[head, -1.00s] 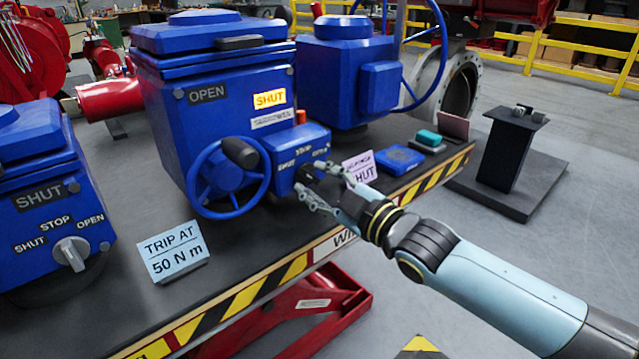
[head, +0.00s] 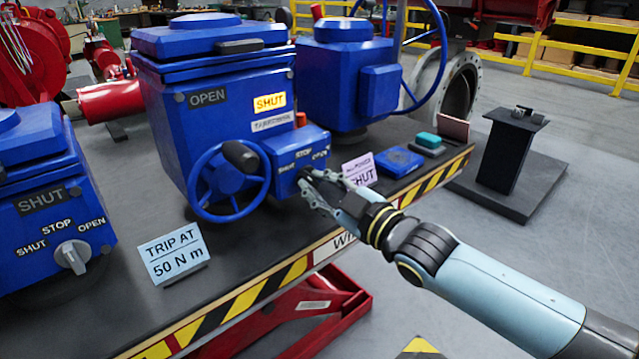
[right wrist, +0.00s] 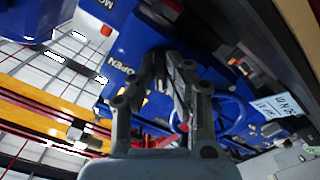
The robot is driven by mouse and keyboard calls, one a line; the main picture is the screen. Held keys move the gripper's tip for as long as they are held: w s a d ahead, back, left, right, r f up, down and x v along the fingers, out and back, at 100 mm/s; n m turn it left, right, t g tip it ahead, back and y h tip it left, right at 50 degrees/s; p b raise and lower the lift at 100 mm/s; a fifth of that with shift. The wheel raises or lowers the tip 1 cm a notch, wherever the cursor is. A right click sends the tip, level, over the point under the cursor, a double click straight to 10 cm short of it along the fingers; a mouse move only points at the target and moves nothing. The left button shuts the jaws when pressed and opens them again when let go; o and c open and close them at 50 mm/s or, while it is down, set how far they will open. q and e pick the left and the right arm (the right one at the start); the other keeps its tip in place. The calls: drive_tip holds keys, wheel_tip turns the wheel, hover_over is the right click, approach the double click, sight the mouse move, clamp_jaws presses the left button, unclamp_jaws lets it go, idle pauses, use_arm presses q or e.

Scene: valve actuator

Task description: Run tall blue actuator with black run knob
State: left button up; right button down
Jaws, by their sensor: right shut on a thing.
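The tall blue actuator (head: 222,140) stands in the middle of the bench in the head view. It has OPEN and SHUT windows; the SHUT one (head: 270,102) is lit yellow. A small blue control box (head: 297,143) on its front carries SHUT, STOP and OPEN marks. The black run knob is on that box, mostly hidden behind the fingers. My right gripper (head: 311,186) is shut on the knob, reaching in from the right. In the right wrist view the fingers (right wrist: 171,72) close together beside the OPEN label (right wrist: 120,64). My left gripper is not in view.
A blue handwheel (head: 230,181) is just left of the control box. A shorter blue actuator (head: 50,205) with a grey knob stands at left, another (head: 345,75) behind at right. A "TRIP AT 50 N m" card (head: 175,254) and a pink card (head: 360,170) stand near the bench edge.

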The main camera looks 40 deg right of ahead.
drive_tip(key=m+p, duration=0.1)
drive_tip(key=m, duration=0.3)
drive_tip(key=shift+p, duration=0.4)
drive_tip(key=shift+a+m+p, duration=0.1)
drive_tip(key=shift+m+p, duration=0.7)
drive_tip(key=shift+m, duration=1.1)
drive_tip(key=c, duration=1.3)
unclamp_jaws()
drive_tip(key=shift+c, duration=0.2)
drive_tip(key=shift+s, duration=0.15)
drive_tip(key=s+d, duration=0.1)
drive_tip(key=s, duration=1)
drive_tip(key=shift+s, duration=0.35)
